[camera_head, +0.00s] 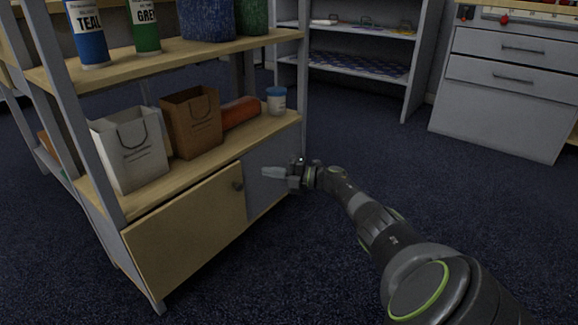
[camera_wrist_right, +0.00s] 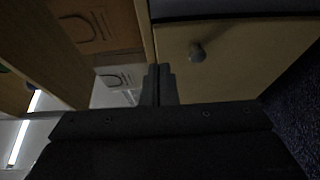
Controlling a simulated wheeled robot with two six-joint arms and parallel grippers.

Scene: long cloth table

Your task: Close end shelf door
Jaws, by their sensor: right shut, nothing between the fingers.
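The end shelf (camera_head: 262,136) stands at the left in the head view, with a low cupboard under its bottom board. A light wooden door (camera_head: 185,232) with a dark round knob (camera_head: 238,185) covers the left part of the cupboard front. A flat grey area (camera_head: 262,198) lies to its right; I cannot tell whether it is a panel or the inside. My right gripper (camera_head: 268,172) is shut and empty, in front of the grey area, right of the knob. In the wrist view its fingertips (camera_wrist_right: 158,72) are together, and the door's knob (camera_wrist_right: 197,52) shows beyond them. My left gripper is out of view.
A white bag (camera_head: 130,150), a brown bag (camera_head: 192,120), an orange roll (camera_head: 240,111) and a blue-lidded tub (camera_head: 276,101) stand on the board above. Grey drawers (camera_head: 500,90) stand at the back right. The dark carpet between is clear.

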